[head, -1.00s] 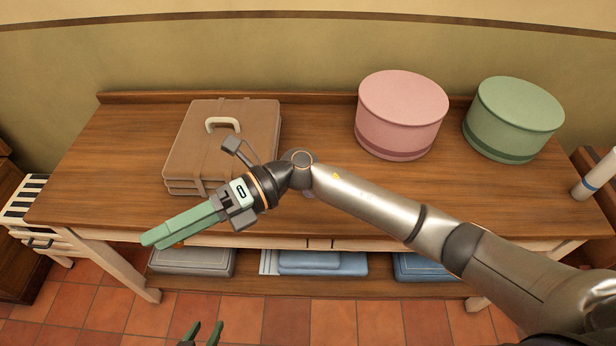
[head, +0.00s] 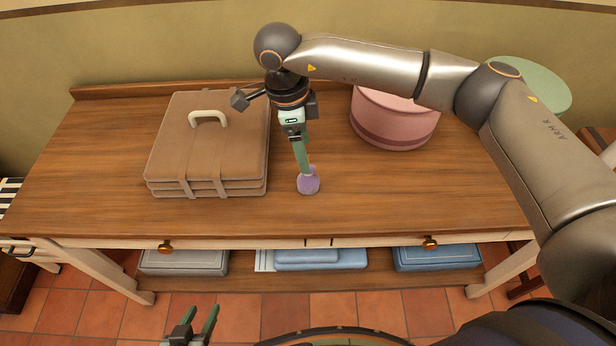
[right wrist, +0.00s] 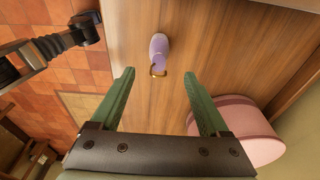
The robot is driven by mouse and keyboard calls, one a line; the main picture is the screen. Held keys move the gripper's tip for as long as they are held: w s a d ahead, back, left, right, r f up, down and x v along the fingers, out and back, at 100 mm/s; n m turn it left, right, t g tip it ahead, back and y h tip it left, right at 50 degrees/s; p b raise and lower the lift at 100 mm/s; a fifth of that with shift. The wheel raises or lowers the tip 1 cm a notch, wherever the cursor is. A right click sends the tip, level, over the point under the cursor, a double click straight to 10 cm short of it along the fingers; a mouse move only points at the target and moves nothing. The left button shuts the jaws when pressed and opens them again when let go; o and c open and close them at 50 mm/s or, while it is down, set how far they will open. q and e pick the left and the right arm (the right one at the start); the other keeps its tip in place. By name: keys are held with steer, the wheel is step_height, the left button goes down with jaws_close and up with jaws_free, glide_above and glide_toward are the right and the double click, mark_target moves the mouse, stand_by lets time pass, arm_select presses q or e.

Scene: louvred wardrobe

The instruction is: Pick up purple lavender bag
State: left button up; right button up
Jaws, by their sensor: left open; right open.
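The purple lavender bag (head: 308,182) lies on the wooden tabletop (head: 400,195), near the front edge and right of the brown case. In the right wrist view the lavender bag (right wrist: 159,49) lies ahead of the fingertips, between their lines, with a gold-coloured tie at its near end. My right gripper (head: 306,168) hangs down over the table with its fingers close to the bag; the right wrist view shows it open (right wrist: 158,75) with nothing between its fingers. My left gripper (head: 202,318) is open and empty, low in front of the table.
A brown case (head: 210,150) with a pale handle lies left of the bag.

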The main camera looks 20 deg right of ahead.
mark_target(311, 168)
steer(key=f, duration=0.2)
steer(key=d+f, duration=0.1)
steer(key=f, duration=0.4)
steer(key=shift+s+d+f+p, duration=0.15)
steer(key=shift+s+p, duration=0.15)
steer(key=shift+p, duration=0.05)
steer(key=shift+c, duration=0.3)
jaws_close()
